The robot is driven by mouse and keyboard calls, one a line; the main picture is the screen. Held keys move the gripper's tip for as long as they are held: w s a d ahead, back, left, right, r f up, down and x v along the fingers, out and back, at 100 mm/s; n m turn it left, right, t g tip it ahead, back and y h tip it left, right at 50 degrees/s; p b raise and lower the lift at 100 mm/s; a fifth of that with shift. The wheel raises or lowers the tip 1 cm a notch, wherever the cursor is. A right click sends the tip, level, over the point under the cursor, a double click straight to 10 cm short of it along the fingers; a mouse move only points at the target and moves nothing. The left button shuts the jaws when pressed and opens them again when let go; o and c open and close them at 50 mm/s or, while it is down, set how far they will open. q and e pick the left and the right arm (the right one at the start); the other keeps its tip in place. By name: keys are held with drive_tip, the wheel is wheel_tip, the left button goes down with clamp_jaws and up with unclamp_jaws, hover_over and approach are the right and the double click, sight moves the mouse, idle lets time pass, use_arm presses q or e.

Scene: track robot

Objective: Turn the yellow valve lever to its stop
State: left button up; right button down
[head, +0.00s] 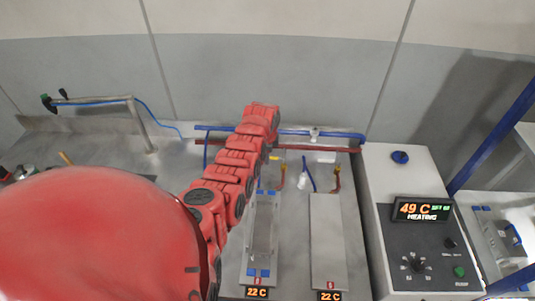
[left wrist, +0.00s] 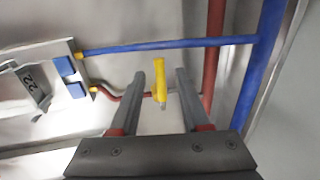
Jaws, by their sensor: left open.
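The yellow valve lever (left wrist: 159,80) sits on a thin red pipe in the left wrist view, its long side running up and down the picture. My left gripper (left wrist: 161,74) is open, with one finger on each side of the lever. A gap shows between the lever and each finger, so I see no contact. In the head view my red left arm reaches out over the bench to the pipes at the back and hides most of the gripper. A small yellow patch (head: 277,157) shows beside the arm's end. My right gripper is in neither view.
A blue pipe (left wrist: 170,43) crosses the left wrist view beyond the lever, and a thick red pipe (left wrist: 213,60) stands to its right. In the head view a control box (head: 415,245) reading 49 C stands at right. A flat plate (head: 327,240) lies left of it.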

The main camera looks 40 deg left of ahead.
use_arm(q)
clamp_jaws()
idle(1.4)
